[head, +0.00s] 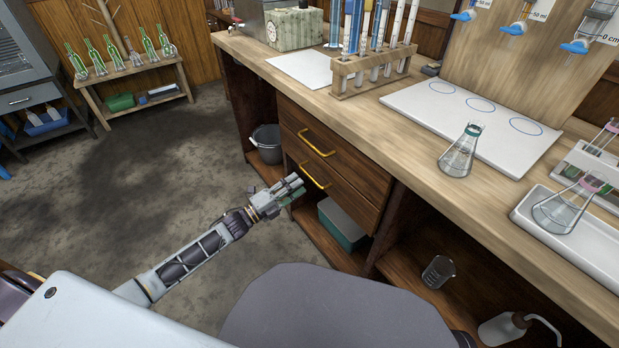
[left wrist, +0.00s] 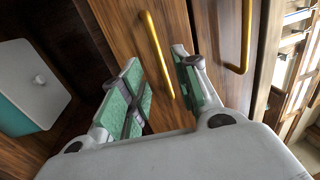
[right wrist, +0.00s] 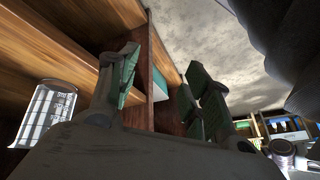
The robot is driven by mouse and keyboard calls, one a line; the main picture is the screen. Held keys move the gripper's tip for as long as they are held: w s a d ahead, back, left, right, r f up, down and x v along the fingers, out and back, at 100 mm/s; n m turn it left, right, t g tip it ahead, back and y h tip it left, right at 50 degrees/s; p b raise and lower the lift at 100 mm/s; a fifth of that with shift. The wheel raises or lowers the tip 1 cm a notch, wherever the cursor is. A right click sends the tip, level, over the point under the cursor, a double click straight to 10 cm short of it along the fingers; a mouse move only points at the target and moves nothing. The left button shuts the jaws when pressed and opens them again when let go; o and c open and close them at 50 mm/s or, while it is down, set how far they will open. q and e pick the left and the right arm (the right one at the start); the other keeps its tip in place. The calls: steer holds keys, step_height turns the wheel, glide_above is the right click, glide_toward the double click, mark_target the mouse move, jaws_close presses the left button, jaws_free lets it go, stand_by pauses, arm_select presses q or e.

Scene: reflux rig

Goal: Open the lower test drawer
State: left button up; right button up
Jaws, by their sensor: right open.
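The lower test drawer (head: 338,190) is a brown wooden front under the bench and looks shut. Its yellow bar handle (head: 316,175) shows just beyond my left gripper (head: 291,188). In the left wrist view the same handle (left wrist: 157,55) lies in the gap between the open fingers of my left gripper (left wrist: 157,78). The fingers are apart, and I cannot tell whether either touches the bar. My right gripper (right wrist: 158,80) shows only in the right wrist view, open and empty, facing the bench's underside.
An upper drawer (head: 352,158) with its own yellow handle (head: 317,144) sits directly above. A teal box with a grey lid (head: 342,224) stands on the shelf below. A dark bucket (head: 266,145) is in the bay to the left. The floor (head: 190,150) left of the bench is clear.

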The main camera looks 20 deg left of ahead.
mark_target(309, 175)
arm_select(q)
steer(key=b+x, duration=0.1)
steer(key=x, duration=0.5)
arm_select(e)
steer(key=f, duration=0.3)
steer(key=shift+a+f+t, duration=0.25)
steer(key=shift+a+t, duration=0.05)
steer(key=shift+a, duration=0.1)
arm_select(q)
steer(key=c, duration=0.6)
jaws_close()
arm_select(e)
steer(key=shift+w+r+y, duration=0.2)
steer(key=shift+r+y, duration=0.05)
steer(key=shift+y, duration=0.05)
